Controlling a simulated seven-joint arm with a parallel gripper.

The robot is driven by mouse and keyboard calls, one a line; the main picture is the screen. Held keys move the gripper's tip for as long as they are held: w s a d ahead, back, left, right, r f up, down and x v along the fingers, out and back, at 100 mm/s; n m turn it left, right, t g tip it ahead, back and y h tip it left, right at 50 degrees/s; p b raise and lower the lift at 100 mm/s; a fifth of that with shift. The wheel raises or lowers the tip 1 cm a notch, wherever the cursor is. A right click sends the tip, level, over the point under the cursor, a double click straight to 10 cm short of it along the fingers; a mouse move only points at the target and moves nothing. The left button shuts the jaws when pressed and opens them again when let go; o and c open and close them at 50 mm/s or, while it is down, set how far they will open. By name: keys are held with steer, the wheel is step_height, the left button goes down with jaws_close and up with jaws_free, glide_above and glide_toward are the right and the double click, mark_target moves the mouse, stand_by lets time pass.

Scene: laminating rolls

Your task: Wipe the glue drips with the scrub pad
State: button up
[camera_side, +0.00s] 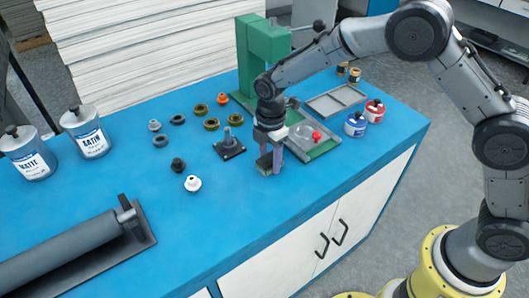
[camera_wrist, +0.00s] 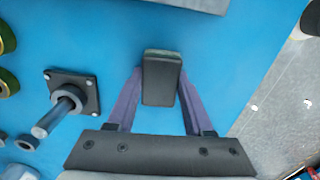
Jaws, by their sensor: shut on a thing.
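My gripper (camera_side: 270,160) is low over the blue table near its front edge, shut on the scrub pad. The scrub pad (camera_wrist: 161,80) is a dark block with a greenish far edge, held between the two purple fingers in the wrist view. In the side view the scrub pad (camera_side: 264,165) shows as a small tan and dark block at the fingertips, at or just above the tabletop; I cannot tell whether it touches. I cannot make out any glue drips in either view.
A square base with an upright post (camera_side: 229,147) stands just left of my gripper. A green press (camera_side: 256,55) and its plate with a red knob (camera_side: 316,136) are behind and right. Several rings lie left; a dark roller (camera_side: 70,250) is front left. Blue (camera_side: 355,124) and red (camera_side: 374,110) cans stand right.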

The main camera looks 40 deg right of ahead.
steer(key=s, duration=0.2)
steer(key=shift+s, duration=0.3)
steer(key=shift+s+r, duration=0.15)
step_height(320, 180, up, 8)
stand_by(0.3)
stand_by(0.4)
